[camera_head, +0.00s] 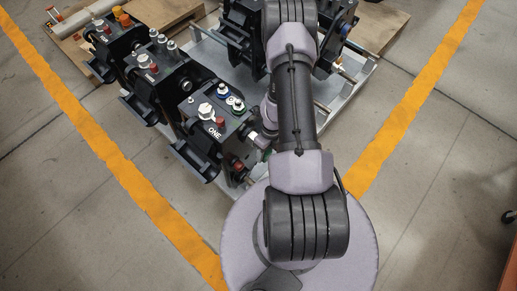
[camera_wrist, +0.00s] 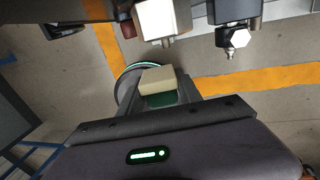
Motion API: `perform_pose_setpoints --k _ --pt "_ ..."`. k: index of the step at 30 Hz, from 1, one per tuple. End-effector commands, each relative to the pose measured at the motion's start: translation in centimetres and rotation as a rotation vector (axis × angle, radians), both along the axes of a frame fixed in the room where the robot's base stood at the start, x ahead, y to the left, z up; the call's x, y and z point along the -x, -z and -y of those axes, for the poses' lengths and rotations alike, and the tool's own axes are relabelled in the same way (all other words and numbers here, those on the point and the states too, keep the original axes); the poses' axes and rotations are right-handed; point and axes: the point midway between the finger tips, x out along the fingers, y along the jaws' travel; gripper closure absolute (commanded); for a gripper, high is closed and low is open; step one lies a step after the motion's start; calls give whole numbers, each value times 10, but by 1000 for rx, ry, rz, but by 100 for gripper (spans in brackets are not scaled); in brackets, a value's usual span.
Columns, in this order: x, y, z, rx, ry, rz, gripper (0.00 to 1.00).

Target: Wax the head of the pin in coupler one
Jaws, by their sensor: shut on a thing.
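Coupler one (camera_head: 226,142) is a black block marked ONE, with a white hex fitting, a red cap and ringed fittings on top. Red and metal parts show on its lower front. I cannot tell which part is the pin head. In the wrist view, my gripper (camera_wrist: 157,88) is shut on a pale beige block with a green lower part, probably the wax (camera_wrist: 156,78). A pale square-ended part (camera_wrist: 157,19) and a hex-ended fitting (camera_wrist: 238,38) stand beyond the block, apart from it. In the head view my arm hides most of the gripper.
More black couplers stand behind coupler one, including one marked FOUR (camera_head: 104,40). They sit on a grey metal frame (camera_head: 352,88). Wooden pallets (camera_head: 378,25) lie behind. Yellow lines (camera_head: 420,92) cross the floor, which is open at right.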

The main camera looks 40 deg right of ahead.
Motion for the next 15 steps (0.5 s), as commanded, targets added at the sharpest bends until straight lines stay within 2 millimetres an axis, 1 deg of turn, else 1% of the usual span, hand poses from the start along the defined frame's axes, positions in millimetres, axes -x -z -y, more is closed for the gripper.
perform_pose_setpoints --k 1,5,13,15 --pt "6 5 1 1 2 1 91" --pt "17 3 1 0 0 0 91" --pt "18 0 1 0 0 0 91" --pt "24 3 2 0 1 0 91"
